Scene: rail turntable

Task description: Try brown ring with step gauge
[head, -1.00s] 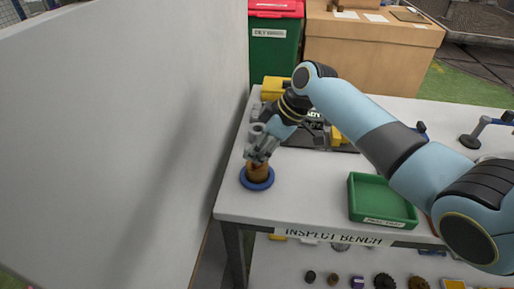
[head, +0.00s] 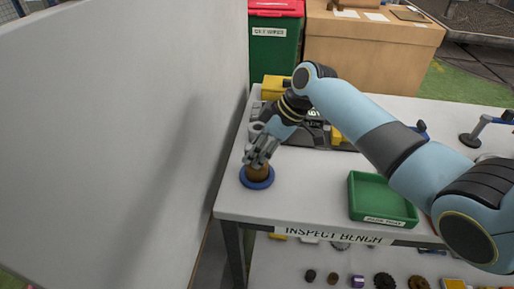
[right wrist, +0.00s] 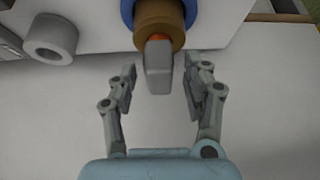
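A brown ring-like part (head: 257,173) sits on a round blue base (head: 244,181) near the left front corner of the bench. In the right wrist view the brown part (right wrist: 160,20) stands on the blue base (right wrist: 127,12), with a bit of orange and a grey block (right wrist: 158,68) at its upper end. I cannot tell how far the brown part sits down on the post. My right gripper (head: 261,152) is just above it; in the right wrist view the gripper (right wrist: 160,92) has its fingers apart on either side of the grey block, not touching it. My left gripper is out of view.
A grey ring (right wrist: 50,38) lies close by. A green tray (head: 383,215) is at the right on the inspect bench (head: 310,190). A white wall panel (head: 120,130) stands close to the left. Several small parts lie on the shelf below.

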